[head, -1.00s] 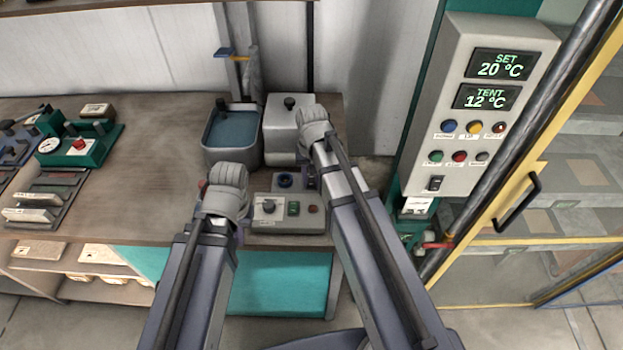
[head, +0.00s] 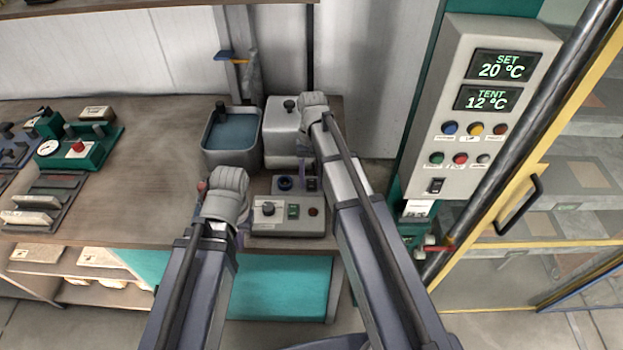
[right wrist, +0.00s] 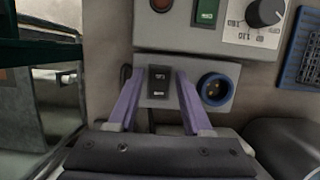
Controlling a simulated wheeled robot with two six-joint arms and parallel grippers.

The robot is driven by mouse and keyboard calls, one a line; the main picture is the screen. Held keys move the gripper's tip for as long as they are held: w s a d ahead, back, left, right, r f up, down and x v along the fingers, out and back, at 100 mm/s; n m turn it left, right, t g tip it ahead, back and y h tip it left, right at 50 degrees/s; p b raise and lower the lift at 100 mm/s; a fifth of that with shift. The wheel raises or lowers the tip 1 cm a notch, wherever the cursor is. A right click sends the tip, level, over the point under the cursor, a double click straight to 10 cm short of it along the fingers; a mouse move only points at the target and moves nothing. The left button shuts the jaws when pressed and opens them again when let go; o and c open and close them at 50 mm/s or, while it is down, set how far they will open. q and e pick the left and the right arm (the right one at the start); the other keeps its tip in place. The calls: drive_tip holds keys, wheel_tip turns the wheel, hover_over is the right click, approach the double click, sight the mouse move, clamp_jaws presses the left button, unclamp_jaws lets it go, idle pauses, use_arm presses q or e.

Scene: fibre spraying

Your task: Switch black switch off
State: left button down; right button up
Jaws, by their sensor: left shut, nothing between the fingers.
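A black rocker switch (right wrist: 158,82) sits on the grey control box (right wrist: 221,75), beside a blue-ringed round socket (right wrist: 215,90). In the head view the same switch (head: 312,184) shows small at the box's back right. My right gripper (right wrist: 160,76) is open, its purple fingers on either side of the switch. I cannot tell whether they touch it. My left gripper (head: 240,236) is at the box's left side, shut and empty, mostly hidden behind its own wrist. Another black switch (head: 436,186) is on the wall panel (head: 455,110), away from both grippers.
The control box also carries a knob (right wrist: 265,12), a green switch (right wrist: 206,11) and a red button (right wrist: 161,4). A water tank (head: 231,135) and a light grey box (head: 283,130) stand behind.

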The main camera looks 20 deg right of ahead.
sight(312, 180)
drive_tip(key=shift+o, duration=0.6)
drive_tip(key=shift+r, duration=0.1)
drive_tip(key=p+v, duration=0.7)
drive_tip(key=shift+r, duration=0.25)
drive_tip(key=shift+w, duration=0.15)
drive_tip(key=s+a+n+t+h, duration=0.1)
drive_tip(key=s+a+n, duration=0.2)
drive_tip(key=s+a, duration=0.2)
drive_tip(key=s+a+f+n+t+h, duration=0.1)
drive_tip(key=s+a+n, duration=0.3)
drive_tip(key=s, duration=0.7)
drive_tip(key=shift+s+a+t, duration=0.25)
drive_tip(key=shift+a+t, duration=0.25)
drive_tip(key=shift+a, duration=0.55)
